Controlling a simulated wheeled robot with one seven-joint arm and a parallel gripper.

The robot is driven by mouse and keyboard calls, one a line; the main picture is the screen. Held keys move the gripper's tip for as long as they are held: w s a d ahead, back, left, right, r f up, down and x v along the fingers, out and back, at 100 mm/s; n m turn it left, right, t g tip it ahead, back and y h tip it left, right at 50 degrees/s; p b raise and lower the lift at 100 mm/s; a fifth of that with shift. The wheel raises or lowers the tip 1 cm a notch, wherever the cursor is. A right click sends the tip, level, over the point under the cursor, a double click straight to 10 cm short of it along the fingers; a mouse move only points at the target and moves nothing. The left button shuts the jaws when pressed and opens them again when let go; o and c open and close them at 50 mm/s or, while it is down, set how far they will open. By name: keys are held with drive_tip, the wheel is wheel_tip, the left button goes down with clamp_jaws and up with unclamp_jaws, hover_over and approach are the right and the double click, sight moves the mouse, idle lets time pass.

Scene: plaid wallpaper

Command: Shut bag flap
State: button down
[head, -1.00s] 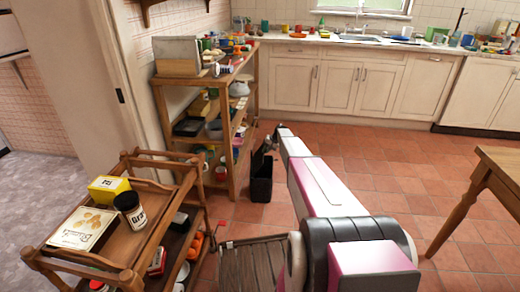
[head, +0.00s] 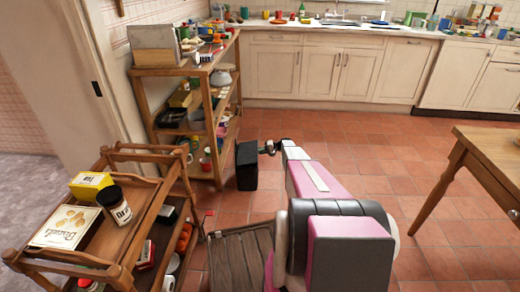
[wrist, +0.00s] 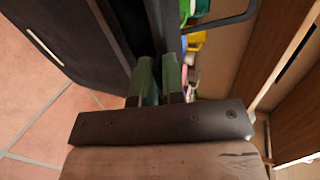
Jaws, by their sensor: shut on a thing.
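A black bag (head: 247,168) stands upright on the tiled floor beside the wooden shelf unit, in the middle of the head view. My gripper (head: 268,147) is at its upper right edge, small and dark in that view. In the wrist view a large dark panel, which looks like the bag (wrist: 70,40), fills the upper left. My gripper's two green fingers (wrist: 162,80) are closed around a thin dark strip (wrist: 163,25), which looks like the bag's flap. How far the flap stands open is hard to tell.
The shelf unit (head: 190,72), full of kitchen things, is close left of the bag. A wooden trolley (head: 150,225) with a yellow box and a jar stands front left. A table (head: 490,150) is at the right. The floor between bag and table is clear.

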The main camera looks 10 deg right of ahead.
drive_tip(key=shift+d+f, duration=0.1)
drive_tip(key=shift+f, duration=2)
drive_tip(key=c, duration=1.3)
unclamp_jaws()
drive_tip(key=shift+f, duration=0.1)
drive_tip(key=v, duration=1.1)
drive_tip(key=shift+r, duration=0.3)
